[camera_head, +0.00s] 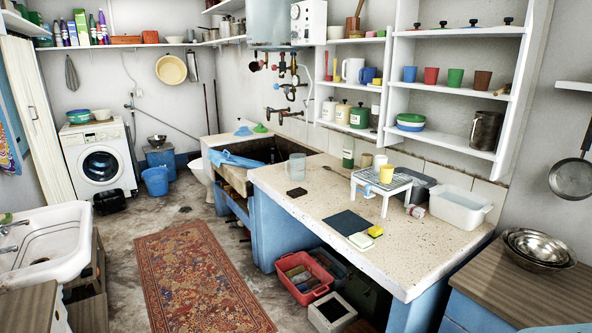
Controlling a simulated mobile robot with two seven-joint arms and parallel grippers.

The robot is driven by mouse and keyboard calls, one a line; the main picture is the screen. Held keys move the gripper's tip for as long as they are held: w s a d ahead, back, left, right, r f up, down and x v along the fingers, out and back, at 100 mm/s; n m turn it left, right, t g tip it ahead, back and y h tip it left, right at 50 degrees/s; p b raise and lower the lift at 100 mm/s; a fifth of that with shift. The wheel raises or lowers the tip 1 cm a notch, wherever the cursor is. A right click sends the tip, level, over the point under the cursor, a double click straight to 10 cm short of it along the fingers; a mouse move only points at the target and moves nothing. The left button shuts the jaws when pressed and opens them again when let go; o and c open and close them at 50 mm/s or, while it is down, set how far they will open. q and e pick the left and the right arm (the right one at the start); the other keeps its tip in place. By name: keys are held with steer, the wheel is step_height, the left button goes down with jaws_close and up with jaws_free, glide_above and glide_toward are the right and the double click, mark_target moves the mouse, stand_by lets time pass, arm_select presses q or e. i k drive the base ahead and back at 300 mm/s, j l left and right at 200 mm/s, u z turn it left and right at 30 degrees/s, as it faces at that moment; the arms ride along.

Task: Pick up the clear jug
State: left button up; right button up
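A clear jug (298,167) with a handle on its left side stands upright on the pale speckled stone counter (320,212). It is near the counter's far left end, beside the dark stone trough (262,152). Neither of my grippers is in view, and nothing touches the jug.
A dark sponge (297,192) lies in front of the jug. A green bottle (348,152) and a small rack (381,183) with a yellow cup (386,173) stand to its right. A translucent tub (459,208) is at the right. The patterned rug (200,280) lies on the floor.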

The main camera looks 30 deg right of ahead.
mark_target(297, 162)
steer(key=i+z, duration=0.15)
steer(key=z, duration=1.25)
steer(key=i+j+z, duration=0.2)
steer(key=i+z, duration=0.25)
steer(key=i+j+z, duration=0.15)
steer(key=j+z, duration=0.15)
steer(key=z, duration=0.2)
steer(key=i+j+z, duration=0.15)
steer(key=j, duration=0.15)
steer(key=i+j+z, duration=0.1)
steer(key=j, duration=0.2)
steer(key=i+j+z, duration=0.15)
steer(key=j, duration=0.15)
steer(key=i+j, duration=0.1)
steer(key=j, duration=0.25)
steer(key=i+j, duration=0.15)
steer(key=j, duration=0.2)
steer(key=i+j, duration=0.1)
steer(key=j, duration=0.25)
steer(key=i+j+z, duration=0.1)
steer(key=j, duration=0.2)
steer(key=i+j, duration=0.1)
steer(key=j, duration=0.25)
